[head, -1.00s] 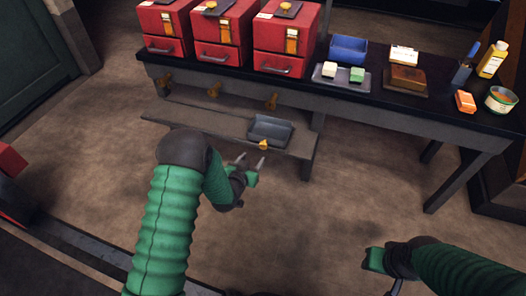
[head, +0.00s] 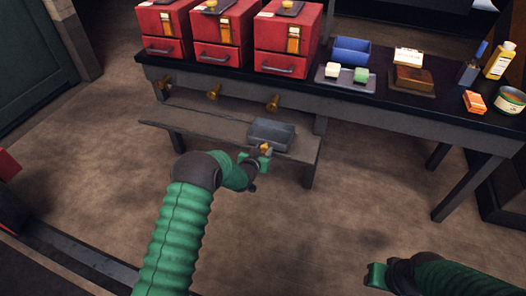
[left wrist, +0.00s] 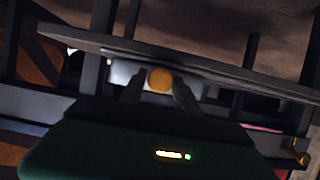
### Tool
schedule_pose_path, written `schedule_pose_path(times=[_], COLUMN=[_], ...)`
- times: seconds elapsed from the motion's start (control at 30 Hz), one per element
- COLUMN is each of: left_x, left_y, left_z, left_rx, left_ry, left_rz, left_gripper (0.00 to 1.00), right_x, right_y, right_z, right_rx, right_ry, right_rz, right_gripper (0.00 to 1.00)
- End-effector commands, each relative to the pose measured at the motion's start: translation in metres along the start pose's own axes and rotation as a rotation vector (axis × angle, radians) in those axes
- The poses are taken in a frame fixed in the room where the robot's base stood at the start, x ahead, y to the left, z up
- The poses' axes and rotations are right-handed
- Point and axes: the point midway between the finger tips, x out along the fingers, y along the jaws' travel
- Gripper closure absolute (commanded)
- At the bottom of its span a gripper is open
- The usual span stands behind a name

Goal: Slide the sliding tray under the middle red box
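The sliding tray (head: 271,133) is grey and shallow and sits on the low shelf, near its right end, below the right red box. An orange-brass knob (head: 265,147) is on its near side. The middle red box (head: 219,36) stands on the bench, further left than the tray. My left gripper (head: 262,154) is at the knob. In the left wrist view its two fingers stand either side of the round knob (left wrist: 160,80), looking open around it; contact is not clear. My right gripper (head: 375,275) is at the lower right, away from the shelf; its fingers are not clear.
The right red box (head: 287,38) and left red box (head: 163,32) flank the middle one. Brass taps (head: 214,92) hang under the bench edge above the shelf. The low shelf (head: 200,128) is bare left of the tray. A bench leg (head: 311,175) stands at right.

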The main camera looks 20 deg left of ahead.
Motion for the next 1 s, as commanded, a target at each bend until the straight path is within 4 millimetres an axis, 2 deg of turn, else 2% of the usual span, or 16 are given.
schedule_pose_path(times=[0.03, 0.27, 1.0], left_x=[-0.0001, -0.0002, -0.0003], left_y=[0.0000, -0.0001, -0.0003], left_z=[0.0000, 0.0000, 0.0004], left_rx=[0.000, 0.000, 0.000], left_ry=[0.000, 0.000, 0.000], left_rz=[0.000, 0.000, 0.000], left_gripper=[0.70, 1.00, 1.00], right_x=[0.0000, 0.0000, 0.0001], right_y=[0.0000, 0.0000, 0.0000], right_z=[0.0000, 0.0000, 0.0001], right_rx=[0.000, 0.000, 0.000], right_ry=[0.000, 0.000, 0.000], right_rz=[0.000, 0.000, 0.000], right_gripper=[0.64, 0.64, 0.64])
